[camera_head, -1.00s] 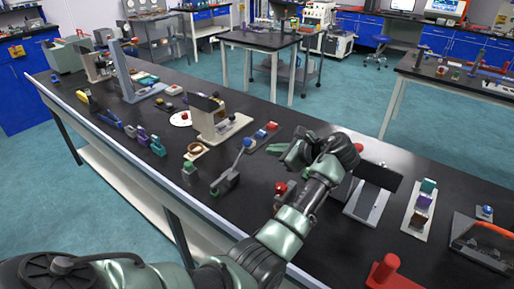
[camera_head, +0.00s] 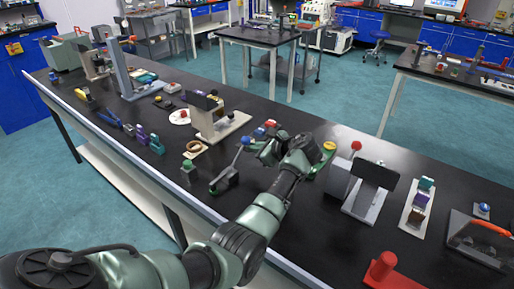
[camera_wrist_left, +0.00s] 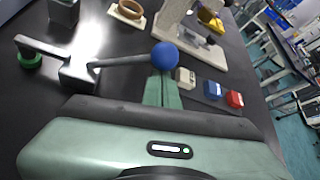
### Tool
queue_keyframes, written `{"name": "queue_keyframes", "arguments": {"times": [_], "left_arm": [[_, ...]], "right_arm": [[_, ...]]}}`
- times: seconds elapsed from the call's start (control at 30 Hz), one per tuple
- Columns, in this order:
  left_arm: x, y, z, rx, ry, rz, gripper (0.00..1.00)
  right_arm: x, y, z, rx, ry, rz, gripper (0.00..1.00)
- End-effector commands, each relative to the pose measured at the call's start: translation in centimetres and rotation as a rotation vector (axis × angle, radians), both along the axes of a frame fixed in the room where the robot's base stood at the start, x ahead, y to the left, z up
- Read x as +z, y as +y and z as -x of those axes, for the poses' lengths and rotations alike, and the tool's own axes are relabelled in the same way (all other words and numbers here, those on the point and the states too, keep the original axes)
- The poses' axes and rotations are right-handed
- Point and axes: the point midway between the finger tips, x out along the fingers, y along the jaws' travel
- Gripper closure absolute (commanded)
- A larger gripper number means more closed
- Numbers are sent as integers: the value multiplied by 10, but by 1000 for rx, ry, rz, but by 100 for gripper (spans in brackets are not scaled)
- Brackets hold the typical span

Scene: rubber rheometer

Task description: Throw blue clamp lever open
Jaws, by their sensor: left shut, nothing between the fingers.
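The blue clamp lever shows a blue ball knob (camera_head: 246,141) on a thin grey rod, which rises at a tilt from its dark clamp body (camera_head: 225,181) near the front edge of the bench. In the left wrist view, the blue knob (camera_wrist_left: 165,55) ends the rod (camera_wrist_left: 122,62), which runs left to the grey clamp block (camera_wrist_left: 80,72). My left gripper (camera_head: 262,149) is shut and empty, just right of the knob. In the wrist view its green fingertips (camera_wrist_left: 164,88) are right below the knob; I cannot tell whether they touch it. My right gripper is out of view.
A cream stand (camera_head: 212,122) is behind the lever. A strip of buttons with blue and red caps (camera_wrist_left: 214,90) lies beside my fingers. A grey screen unit (camera_head: 375,180) stands to the right.

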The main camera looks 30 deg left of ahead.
Motion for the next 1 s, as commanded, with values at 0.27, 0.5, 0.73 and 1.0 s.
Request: {"name": "queue_keyframes", "arguments": {"times": [0.27,0.5,0.73,1.0], "left_arm": [[1,0,0,0,-4,0,100],[6,0,3,1,-50,2,100],[10,1,5,1,-83,4,100],[22,2,13,0,-192,12,100]], "right_arm": [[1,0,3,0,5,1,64],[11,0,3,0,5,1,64],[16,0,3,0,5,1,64],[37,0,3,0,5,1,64]]}}
